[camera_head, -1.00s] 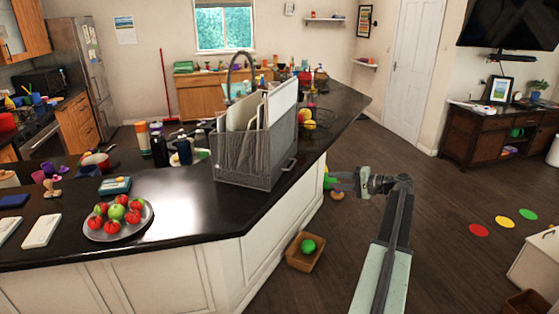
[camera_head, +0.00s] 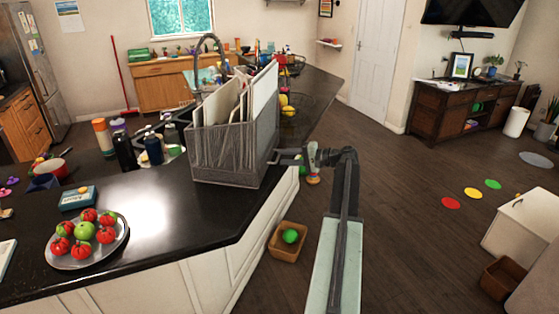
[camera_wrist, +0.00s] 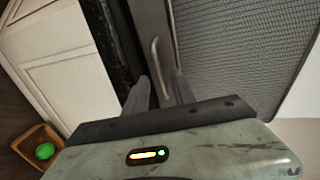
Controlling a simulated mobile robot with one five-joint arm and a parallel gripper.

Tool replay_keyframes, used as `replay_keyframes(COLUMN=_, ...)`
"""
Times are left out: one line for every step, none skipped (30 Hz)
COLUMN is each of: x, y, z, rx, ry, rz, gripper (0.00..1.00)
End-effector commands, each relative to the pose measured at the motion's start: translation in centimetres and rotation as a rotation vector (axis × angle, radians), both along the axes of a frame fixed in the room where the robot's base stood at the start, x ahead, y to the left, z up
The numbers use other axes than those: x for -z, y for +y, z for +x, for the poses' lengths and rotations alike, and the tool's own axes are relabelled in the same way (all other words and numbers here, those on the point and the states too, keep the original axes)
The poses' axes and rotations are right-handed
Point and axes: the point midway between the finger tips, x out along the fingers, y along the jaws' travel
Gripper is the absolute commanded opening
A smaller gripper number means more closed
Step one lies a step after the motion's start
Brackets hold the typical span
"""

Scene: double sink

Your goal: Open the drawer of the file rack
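The grey mesh file rack (camera_head: 222,158) stands on the dark counter and holds upright folders and boards. Its right end faces my gripper (camera_head: 286,157). In the wrist view the rack's mesh side (camera_wrist: 240,45) fills the upper right, and a metal drawer handle (camera_wrist: 158,62) runs along the plain end face. My gripper's two fingers (camera_wrist: 160,92) are apart, with the lower end of the handle showing between their tips. I cannot tell whether either finger touches it. The drawer looks shut.
A plate of red and green fruit (camera_head: 120,250) and several bottles (camera_head: 123,152) share the counter (camera_head: 185,215). Below the counter edge, a brown box (camera_head: 283,252) with a green ball sits on the floor. The floor to the right is mostly clear.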

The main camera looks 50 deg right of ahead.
Motion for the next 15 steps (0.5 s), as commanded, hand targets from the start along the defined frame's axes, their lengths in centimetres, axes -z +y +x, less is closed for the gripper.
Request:
replay_keyframes(x=0.3, y=0.3, z=0.7, rx=-0.002, ry=0.0, rz=0.0, gripper=0.31)
replay_keyframes(x=0.3, y=0.4, z=1.0, rx=-0.002, ry=0.0, rz=0.0, gripper=0.31)
replay_keyframes(x=0.4, y=0.6, z=1.3, rx=-0.002, ry=0.0, rz=0.0, gripper=0.31)
replay_keyframes(x=0.4, y=0.6, z=1.5, rx=-0.001, ry=0.0, rz=0.0, gripper=0.31)
replay_keyframes(x=0.4, y=0.7, z=1.6, rx=-0.001, ry=0.0, rz=0.0, gripper=0.31)
replay_keyframes(x=0.4, y=0.8, z=1.7, rx=-0.001, ry=0.0, rz=0.001, gripper=0.31)
replay_keyframes(x=0.4, y=0.8, z=1.8, rx=0.0, ry=0.0, rz=0.001, gripper=0.31)
replay_keyframes(x=0.4, y=0.8, z=1.8, rx=0.0, ry=0.0, rz=0.001, gripper=0.31)
replay_keyframes(x=0.4, y=0.8, z=1.8, rx=0.0, ry=0.0, rz=0.001, gripper=0.31)
replay_keyframes(x=0.4, y=0.8, z=1.8, rx=0.0, ry=0.0, rz=0.001, gripper=0.31)
replay_keyframes(x=0.4, y=0.8, z=1.8, rx=-0.001, ry=0.0, rz=0.001, gripper=0.31)
replay_keyframes(x=0.4, y=0.8, z=1.8, rx=-0.001, ry=0.0, rz=0.001, gripper=0.31)
replay_keyframes(x=0.4, y=0.8, z=1.8, rx=-0.001, ry=0.0, rz=0.001, gripper=0.28)
replay_keyframes(x=0.4, y=0.8, z=1.8, rx=-0.001, ry=0.0, rz=0.001, gripper=0.2)
replay_keyframes(x=0.4, y=0.8, z=1.8, rx=-0.001, ry=0.0, rz=0.0, gripper=0.08)
